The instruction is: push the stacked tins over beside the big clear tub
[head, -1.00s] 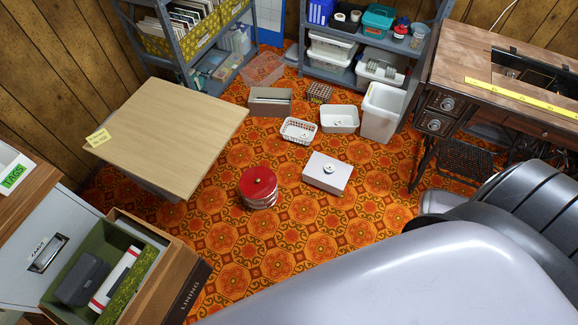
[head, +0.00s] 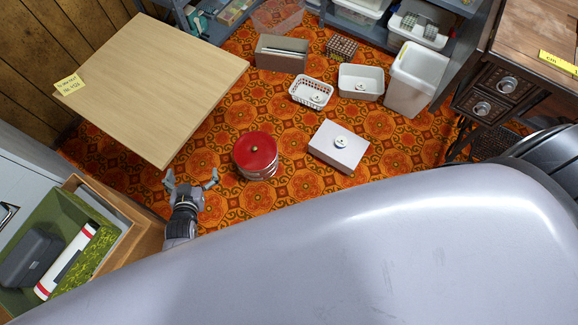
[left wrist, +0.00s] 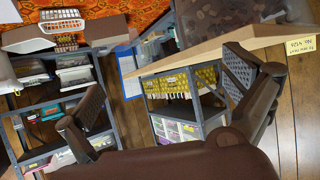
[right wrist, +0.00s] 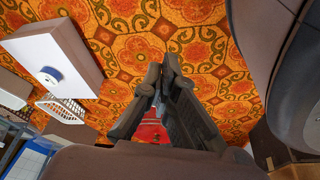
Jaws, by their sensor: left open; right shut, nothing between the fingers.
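The stacked tins, round with a red lid (head: 256,150), stand upright on the patterned floor in the head view. A see-through tub (head: 278,15) sits on the floor at the top edge, far beyond the tins. My left gripper (head: 191,180) is open and empty, to the left of the tins and apart from them. In the left wrist view its spread fingers (left wrist: 170,105) face shelves. My right gripper shows only in the right wrist view (right wrist: 157,75). It is shut and empty, with a red patch of the tin lid (right wrist: 149,131) partly hidden behind the fingers.
A white box (head: 325,157) lies right of the tins. A white basket (head: 310,103), a white bin (head: 349,91), a grey box (head: 268,60) and a tall bin (head: 405,92) stand between tins and shelves. A wooden table (head: 150,70) is at left, the sewing table (head: 535,40) at right.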

